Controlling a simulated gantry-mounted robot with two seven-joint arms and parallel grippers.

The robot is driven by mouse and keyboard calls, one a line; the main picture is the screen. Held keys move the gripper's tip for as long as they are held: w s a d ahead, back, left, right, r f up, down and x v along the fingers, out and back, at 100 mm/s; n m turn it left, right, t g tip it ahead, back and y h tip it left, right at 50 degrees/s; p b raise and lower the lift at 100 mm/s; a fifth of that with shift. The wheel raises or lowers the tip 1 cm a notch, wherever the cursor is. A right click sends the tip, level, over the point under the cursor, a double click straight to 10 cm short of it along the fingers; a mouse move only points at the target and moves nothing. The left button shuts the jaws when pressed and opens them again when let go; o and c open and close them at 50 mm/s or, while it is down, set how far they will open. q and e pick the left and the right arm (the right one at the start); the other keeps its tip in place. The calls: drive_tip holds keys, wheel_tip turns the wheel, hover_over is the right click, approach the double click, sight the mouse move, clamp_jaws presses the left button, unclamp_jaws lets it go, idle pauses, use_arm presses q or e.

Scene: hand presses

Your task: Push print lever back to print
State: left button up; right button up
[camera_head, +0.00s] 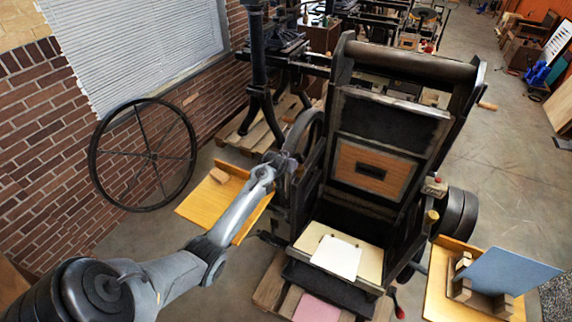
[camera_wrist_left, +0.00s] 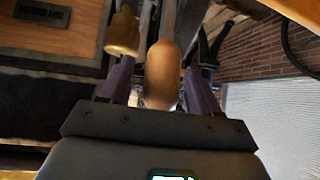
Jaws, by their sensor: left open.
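The hand press (camera_head: 392,120) stands in the middle of the head view, its dark frame raised with a wooden panel. My left gripper (camera_head: 285,163) is at the left side of this press. In the left wrist view, my left gripper (camera_wrist_left: 158,88) is open, one finger on each side of a rounded wooden handle (camera_wrist_left: 163,75), which looks like the print lever. Gaps show beside the handle, though contact is hard to tell. A second, yellowish knob (camera_wrist_left: 122,35) stands beside the left finger. In the head view my gripper hides the handle. My right gripper is not in view.
A white sheet (camera_head: 337,257) lies on the press bed. A wooden side shelf (camera_head: 192,205) is under my left forearm. A right-hand shelf (camera_head: 437,290) holds wooden blocks and a blue-grey board (camera_head: 510,270). A large spoked wheel (camera_head: 190,150) stands by the brick wall.

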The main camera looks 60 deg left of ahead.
use_arm(q)
drive_tip(key=shift+s+r, duration=0.1)
drive_tip(key=v, duration=1)
drive_tip(key=shift+d+r, duration=0.2)
drive_tip(key=shift+s, duration=0.1)
drive_tip(key=s+d+f+m+g+p, duration=0.1)
drive_tip(key=s+d+f+p, duration=0.15)
drive_tip(key=s+f, duration=0.3)
drive_tip(key=s+d+f+m+g+h+p, duration=0.15)
drive_tip(key=s+d, duration=0.25)
drive_tip(key=d, duration=0.4)
drive_tip(key=s+d+f+m+h+p, duration=0.1)
drive_tip(key=s+d+f+m+p, duration=0.1)
drive_tip(key=s+d, duration=0.35)
drive_tip(key=s+d+r+m+h, duration=0.1)
drive_tip(key=s+d+r, duration=0.2)
drive_tip(key=d, duration=0.4)
drive_tip(key=s+d+r+m+g+h+p, duration=0.1)
drive_tip(key=s+d+r+m, duration=0.1)
drive_tip(key=d, duration=0.6)
drive_tip(key=s+d+r+m+h+p, duration=0.1)
drive_tip(key=s+d+r+m, duration=0.1)
drive_tip(key=s+d+r, duration=0.3)
drive_tip(key=d+r, duration=0.1)
drive_tip(key=d, duration=0.2)
drive_tip(key=shift+d+h, duration=0.15)
drive_tip(key=shift+h, duration=0.2)
